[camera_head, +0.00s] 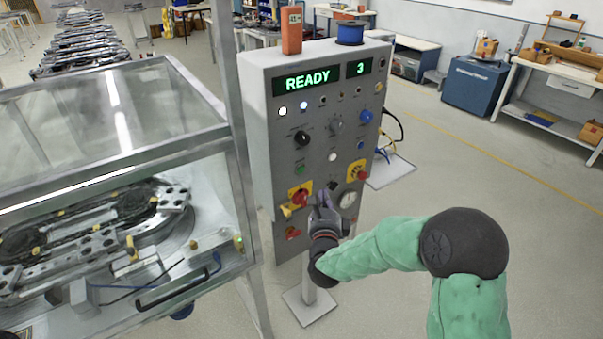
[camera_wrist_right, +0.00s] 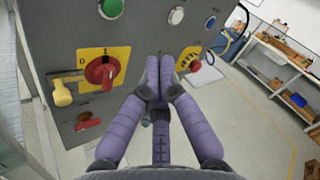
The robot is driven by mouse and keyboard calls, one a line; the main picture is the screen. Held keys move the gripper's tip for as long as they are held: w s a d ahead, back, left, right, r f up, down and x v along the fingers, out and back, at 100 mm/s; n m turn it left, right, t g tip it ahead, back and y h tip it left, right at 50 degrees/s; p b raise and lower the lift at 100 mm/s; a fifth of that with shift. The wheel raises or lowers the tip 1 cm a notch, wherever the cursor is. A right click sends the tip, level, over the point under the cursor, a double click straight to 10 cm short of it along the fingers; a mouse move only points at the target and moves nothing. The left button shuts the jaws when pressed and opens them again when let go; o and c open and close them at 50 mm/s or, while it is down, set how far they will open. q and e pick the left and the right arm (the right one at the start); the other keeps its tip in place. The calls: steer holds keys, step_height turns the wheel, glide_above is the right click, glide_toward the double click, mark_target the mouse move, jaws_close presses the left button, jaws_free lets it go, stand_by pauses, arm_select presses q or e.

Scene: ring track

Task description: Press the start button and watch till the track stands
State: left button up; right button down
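The grey control panel (camera_head: 270,160) stands in the middle, with READY and 3 in green on its displays (camera_head: 307,80). A green button (camera_head: 299,170) sits on its face and shows in the right wrist view (camera_wrist_right: 111,8); a white button (camera_head: 333,157) is to its right, also in that view (camera_wrist_right: 176,16). The track (camera_head: 90,235) lies inside the glass case at left. My right gripper (camera_head: 324,200) is at the panel's lower part, below the buttons. Its fingers (camera_wrist_right: 159,65) are together with nothing visible between them; contact with the panel is unclear.
A red rotary switch (camera_wrist_right: 100,72) on a yellow plate is left of my fingers; a red knob (camera_head: 357,172) on yellow is to their right. A yellow handle (camera_wrist_right: 62,92) sticks out. The glass case's metal frame (camera_head: 245,170) stands close on the left. Floor at right is clear.

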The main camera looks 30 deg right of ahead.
mark_target(301, 170)
steer(key=shift+s+d+r+m, duration=0.15)
steer(key=shift+d+r+m, duration=0.15)
steer(key=shift+r+m, duration=0.15)
steer(key=shift+w+a, duration=0.2)
steer(key=shift+w, duration=2)
steer(key=shift+w+a, duration=0.2)
steer(key=shift+w, duration=2)
